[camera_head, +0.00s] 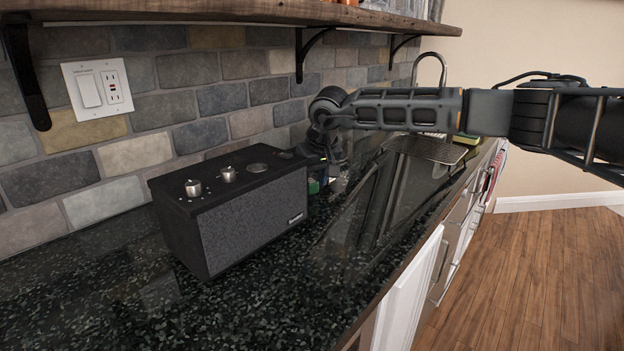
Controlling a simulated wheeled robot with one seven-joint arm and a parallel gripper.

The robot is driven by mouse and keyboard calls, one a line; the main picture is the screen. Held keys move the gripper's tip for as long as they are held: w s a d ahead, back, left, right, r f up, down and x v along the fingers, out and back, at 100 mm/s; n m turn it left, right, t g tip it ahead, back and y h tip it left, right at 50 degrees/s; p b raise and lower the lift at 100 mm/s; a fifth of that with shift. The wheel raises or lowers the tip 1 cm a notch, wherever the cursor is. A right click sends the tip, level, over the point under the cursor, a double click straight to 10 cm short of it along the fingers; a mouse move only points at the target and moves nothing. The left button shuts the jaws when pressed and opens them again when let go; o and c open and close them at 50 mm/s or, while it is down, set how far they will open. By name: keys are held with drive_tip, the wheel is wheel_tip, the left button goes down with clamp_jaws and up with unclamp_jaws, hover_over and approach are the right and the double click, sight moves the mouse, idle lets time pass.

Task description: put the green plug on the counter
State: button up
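A small green patch, likely the green plug (313,187), shows just right of the black speaker box, low near the dark counter (300,300). The speaker's back corner and my gripper hide most of it. My gripper (324,172) points down right above and beside that green patch, close behind the speaker. Its fingers are dark, small and partly covered, so I cannot tell whether they are open or shut on it. I also cannot tell whether the green thing touches the counter.
The black speaker (250,215) with silver knobs stands left of my gripper. A tiled wall with an outlet plate (97,88) runs behind. A wooden shelf (250,10) hangs above. A dish rack (428,149) and a faucet (430,62) are further back. The front counter is clear.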

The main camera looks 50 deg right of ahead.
drive_tip(key=shift+s+r, duration=0.1)
drive_tip(key=shift+r, duration=0.35)
drive_tip(key=v, duration=1.1)
drive_tip(key=shift+r+b, duration=0.2)
drive_tip(key=shift+b, duration=0.1)
drive_tip(key=shift+s+a, duration=0.1)
drive_tip(key=shift+s, duration=0.05)
